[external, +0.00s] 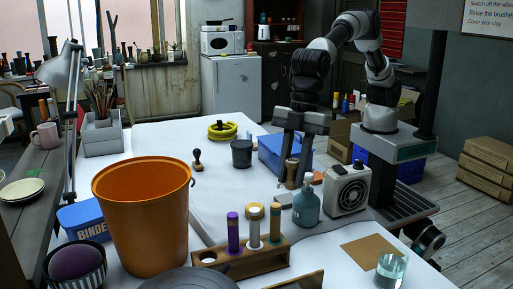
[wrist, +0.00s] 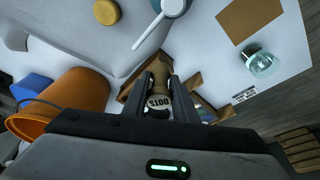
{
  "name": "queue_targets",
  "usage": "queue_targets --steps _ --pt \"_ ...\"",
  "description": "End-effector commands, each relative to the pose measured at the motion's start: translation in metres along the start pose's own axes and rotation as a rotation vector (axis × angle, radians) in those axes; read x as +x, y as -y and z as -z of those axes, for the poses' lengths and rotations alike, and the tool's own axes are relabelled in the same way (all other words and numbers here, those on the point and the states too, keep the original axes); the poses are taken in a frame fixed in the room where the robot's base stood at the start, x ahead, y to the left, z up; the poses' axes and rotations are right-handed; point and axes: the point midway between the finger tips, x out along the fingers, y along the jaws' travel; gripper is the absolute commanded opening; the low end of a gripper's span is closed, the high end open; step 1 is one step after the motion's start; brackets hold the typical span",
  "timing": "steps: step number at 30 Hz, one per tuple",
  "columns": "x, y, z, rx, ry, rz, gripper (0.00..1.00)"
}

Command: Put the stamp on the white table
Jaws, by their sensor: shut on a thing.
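My gripper (external: 297,158) points down over the right side of the white table (external: 165,140), behind the grey-green bottle. It is shut on a small wooden stamp (external: 292,174). In the wrist view the stamp (wrist: 158,102) sits between both fingers, with a pale round end lettered "DOTS". I cannot tell whether its lower end touches the table. Another dark stamp-like tool (external: 198,159) with a round knob stands on the table left of the dark cup.
A big orange bucket (external: 143,215) stands front left. A wooden rack (external: 245,262) of tools, the grey-green bottle (external: 306,206), a fan box (external: 346,189) and a glass of water (external: 391,269) crowd the front right. The table's left middle is mostly clear.

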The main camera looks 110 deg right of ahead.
Motion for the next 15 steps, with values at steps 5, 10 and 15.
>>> queue_targets --steps 5,10,15 --pt "0.002 0.069 0.002 -0.094 -0.001 0.028 0.04" --pt "0.001 0.108 0.001 -0.147 -0.002 0.045 0.04" --pt "0.01 0.127 -0.005 -0.172 0.004 0.052 0.04"
